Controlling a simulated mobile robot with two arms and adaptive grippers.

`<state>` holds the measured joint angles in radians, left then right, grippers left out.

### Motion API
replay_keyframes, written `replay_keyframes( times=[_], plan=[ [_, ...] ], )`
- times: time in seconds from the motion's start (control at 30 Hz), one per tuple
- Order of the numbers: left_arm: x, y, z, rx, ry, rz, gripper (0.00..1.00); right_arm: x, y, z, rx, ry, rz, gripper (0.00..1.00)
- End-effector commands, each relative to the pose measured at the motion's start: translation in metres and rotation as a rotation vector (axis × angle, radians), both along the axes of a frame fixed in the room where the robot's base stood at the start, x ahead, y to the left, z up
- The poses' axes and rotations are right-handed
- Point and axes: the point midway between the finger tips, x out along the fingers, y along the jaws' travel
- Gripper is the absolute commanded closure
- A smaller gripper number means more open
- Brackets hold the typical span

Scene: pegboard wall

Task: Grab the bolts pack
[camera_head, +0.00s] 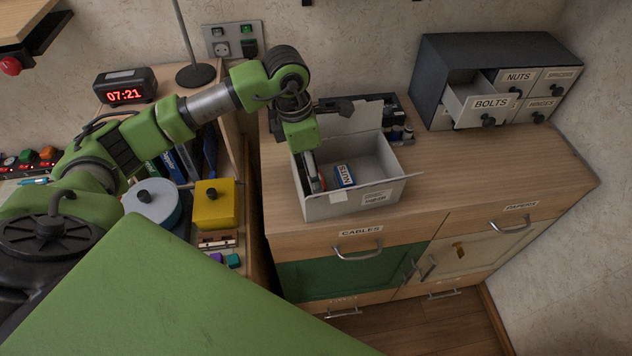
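My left gripper (314,178) reaches down into an open white cardboard box (345,205) on the wooden cabinet top. Its fingers are small and partly hidden by the box walls, so I cannot tell whether they are open or shut. A small blue and white pack (345,175) lies in the box, just right of the fingers; its label looks upside down and seems to read NUTS. A small red patch (323,183) shows beside the fingers; I cannot tell what it belongs to. No pack clearly marked as bolts shows. The BOLTS drawer (488,104) is pulled out. My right gripper is not in view.
The grey drawer unit (445,62) stands at the back right of the cabinet top (465,180). The box flaps stand up or stick out. A dark tray (398,112) lies behind the box. A yellow container (214,204) stands to the left. The cabinet top right of the box is clear.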

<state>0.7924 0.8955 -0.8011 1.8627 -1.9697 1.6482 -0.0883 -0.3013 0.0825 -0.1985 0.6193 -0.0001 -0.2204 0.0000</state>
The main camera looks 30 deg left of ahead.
Motion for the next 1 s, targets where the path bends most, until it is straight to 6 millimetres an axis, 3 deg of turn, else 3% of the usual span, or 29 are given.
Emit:
replay_keyframes(
  times=[0.17,0.3,0.43,0.7,0.73,0.9,1.0],
  plan=[
    [0.0,-0.004,-0.011,0.0,0.003,-0.001,0.38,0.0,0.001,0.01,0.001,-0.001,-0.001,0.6],
    [0.002,-0.01,-0.032,-0.001,0.006,-0.001,0.38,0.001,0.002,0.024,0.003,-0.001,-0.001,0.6],
    [0.005,-0.011,-0.049,-0.001,0.002,0.0,0.38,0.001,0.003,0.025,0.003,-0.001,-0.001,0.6],
    [0.006,-0.011,-0.054,0.0,-0.002,-0.001,0.38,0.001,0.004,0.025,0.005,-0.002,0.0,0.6],
    [0.006,-0.011,-0.054,0.0,-0.002,-0.001,0.4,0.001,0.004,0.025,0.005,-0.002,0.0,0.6],
    [0.006,-0.011,-0.054,0.0,-0.002,-0.001,0.82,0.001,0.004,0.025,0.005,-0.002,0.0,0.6],
    [0.006,-0.011,-0.053,-0.001,-0.002,-0.001,0.82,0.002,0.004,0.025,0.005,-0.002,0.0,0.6]
  ],
)
